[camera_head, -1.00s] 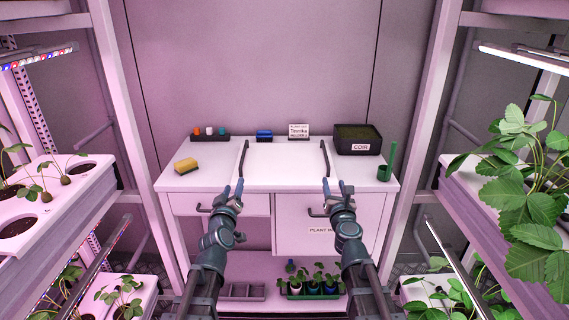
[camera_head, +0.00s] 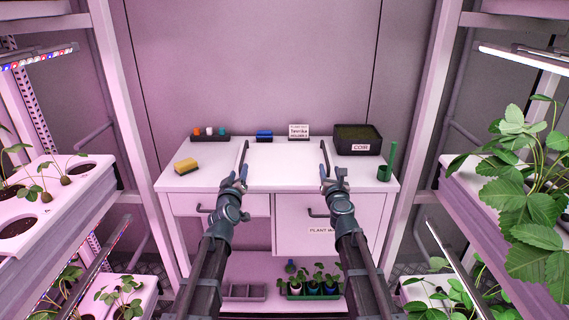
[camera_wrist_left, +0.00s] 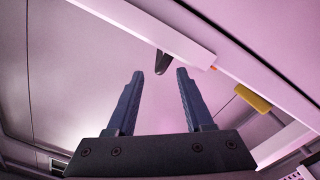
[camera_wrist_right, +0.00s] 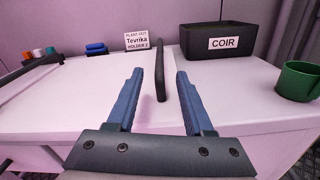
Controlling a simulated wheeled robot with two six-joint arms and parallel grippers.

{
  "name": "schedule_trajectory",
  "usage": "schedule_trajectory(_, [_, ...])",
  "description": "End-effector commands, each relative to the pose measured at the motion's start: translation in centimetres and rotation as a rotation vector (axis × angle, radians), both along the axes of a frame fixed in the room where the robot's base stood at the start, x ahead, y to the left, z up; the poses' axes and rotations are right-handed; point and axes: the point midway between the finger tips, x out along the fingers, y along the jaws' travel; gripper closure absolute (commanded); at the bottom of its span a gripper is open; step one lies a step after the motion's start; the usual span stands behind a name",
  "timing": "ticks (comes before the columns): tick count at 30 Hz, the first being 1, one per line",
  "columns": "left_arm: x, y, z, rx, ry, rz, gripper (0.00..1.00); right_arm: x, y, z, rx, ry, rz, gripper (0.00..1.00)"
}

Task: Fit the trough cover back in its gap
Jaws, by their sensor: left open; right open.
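A flat white panel (camera_head: 284,160) lies on the bench top between two black bars, the left bar (camera_head: 244,158) and the right bar (camera_head: 324,158). It looks like the trough cover with a handle at each end, but its edges blend into the white bench. My left gripper (camera_head: 236,176) is open at the near end of the left bar; in the left wrist view a black bar end (camera_wrist_left: 162,62) shows between its fingertips. My right gripper (camera_head: 331,174) is open at the right bar, which appears between its fingers (camera_wrist_right: 159,72) in the right wrist view. I see no gap clearly.
On the bench stand a yellow sponge (camera_head: 186,165), a blue item (camera_head: 264,136), a label card (camera_head: 299,131), a black COIR box (camera_head: 358,148) and a green cup (camera_head: 384,173). Plant racks flank both sides. Drawers and potted plants (camera_head: 313,284) are below.

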Motion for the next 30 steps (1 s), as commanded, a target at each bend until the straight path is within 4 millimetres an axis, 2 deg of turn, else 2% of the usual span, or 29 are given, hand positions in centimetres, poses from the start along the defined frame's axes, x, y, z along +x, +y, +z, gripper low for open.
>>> schedule_trajectory(1, [1.5,0.0,0.0,0.0,0.0,0.0,0.48,1.5,0.0,0.0,0.0,0.0,0.0,0.48])
schedule_trajectory(7, [4.5,-0.1,0.0,0.0,0.0,0.0,0.48,4.5,0.0,0.0,0.0,0.0,0.001,0.48])
schedule_trajectory(11, [5.3,-0.2,0.0,0.0,0.0,0.0,0.48,5.3,0.0,0.0,0.0,0.0,0.001,0.48])
schedule_trajectory(19, [5.3,-0.2,0.0,0.0,0.0,0.0,0.48,5.3,0.0,0.0,0.0,0.0,0.001,0.48])
schedule_trajectory(20, [5.3,-0.2,0.0,0.0,0.0,0.0,0.5,5.3,0.0,0.0,0.0,0.0,0.001,0.5])
schedule_trajectory(28, [5.3,-0.2,0.0,0.0,0.0,0.0,0.98,5.3,0.1,0.0,0.0,0.0,0.001,0.98])
schedule_trajectory(30, [5.3,-0.2,0.0,0.0,-0.001,-0.001,1.0,5.3,0.1,0.0,0.0,0.0,0.002,1.0])
